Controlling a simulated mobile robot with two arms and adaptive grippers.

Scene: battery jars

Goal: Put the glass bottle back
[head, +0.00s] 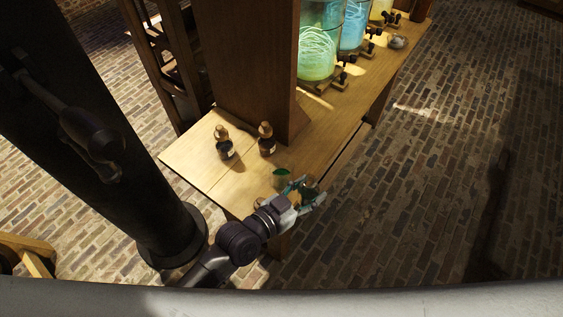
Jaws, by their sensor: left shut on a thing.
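My left gripper (307,191) is at the front right edge of the wooden table, shut on a small dark green glass bottle (309,188). The fingers cover much of the bottle, so its tilt and whether it touches the table cannot be told. Two dark bottles with wooden stoppers and pale labels, a left one (224,143) and a right one (266,140), stand upright on the table to the left of and behind the gripper. My right gripper is not in view.
A small green glass vessel (280,178) stands just left of the gripper. The wooden table (196,156) is bare at its left corner. A thick wooden post (245,70) rises behind the bottles. Glowing jars (318,58) with taps stand farther back. A dark column (120,150) stands at left.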

